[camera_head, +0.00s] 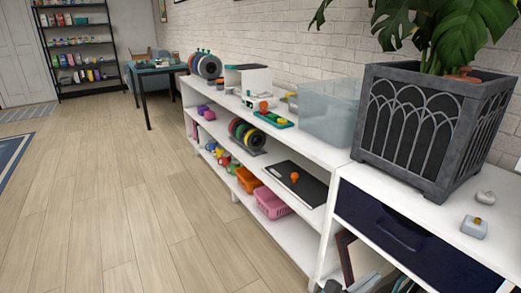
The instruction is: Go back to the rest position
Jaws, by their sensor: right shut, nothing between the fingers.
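Only a small dark part, which seems to be my right gripper (332,286), shows at the bottom edge, in front of the white shelf unit. It is shut, and nothing shows in it. Most of it and its arm are cut off by the frame. My left gripper is not in view.
A long white shelf unit (323,154) runs along the brick wall, with toys, baskets and a clear bin (330,112). A dark planter (425,128) stands on the nearer cabinet, above a navy drawer (400,232). The wooden floor (130,215) at left is clear.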

